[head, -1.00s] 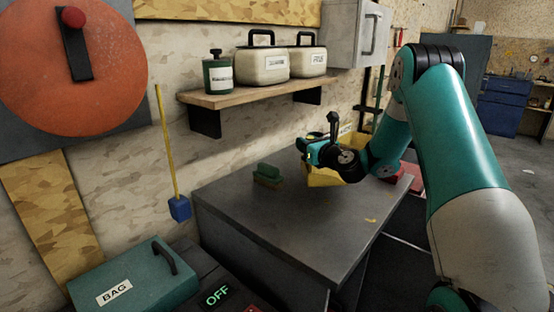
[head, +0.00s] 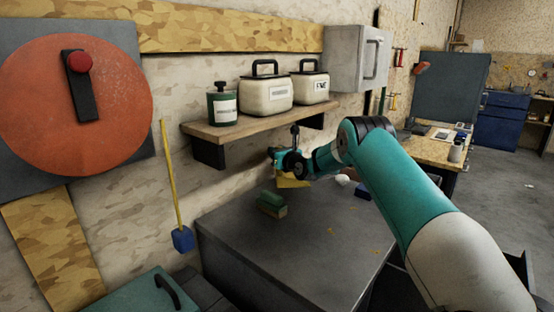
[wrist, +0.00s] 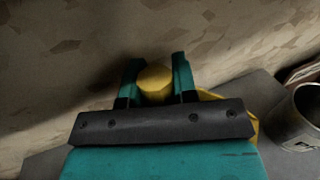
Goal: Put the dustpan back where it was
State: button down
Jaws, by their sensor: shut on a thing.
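My gripper (head: 281,160) is shut on the yellow dustpan (head: 293,182) near the wall at the back of the grey bench. In the wrist view the fingers (wrist: 156,78) close on either side of its round yellow handle (wrist: 155,84). Part of the yellow pan (wrist: 254,130) shows behind the dark gripper plate; the rest is hidden. I cannot tell whether the pan touches the bench. A green hand brush (head: 271,204) rests on the bench, in front and left of my gripper.
A wooden shelf (head: 262,124) with a green bottle (head: 222,104) and two canisters is above. A yellow-handled blue tool (head: 182,238) is by the wall. A metal cup (wrist: 308,115) is at right in the wrist view. The bench's front (head: 290,255) is clear.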

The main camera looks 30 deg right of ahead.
jog(key=shift+w+r, duration=0.1)
jog(key=shift+w, duration=0.2)
jog(key=shift+f+p, duration=0.55)
jog(key=shift+f, duration=1.25)
jog(key=shift+f, duration=0.1)
jog(key=c, duration=1.3)
grip_release()
jog(key=shift+f, duration=0.1)
jog(key=shift+c, duration=0.2)
jog(key=o, duration=0.4)
jog(key=shift+o, duration=0.2)
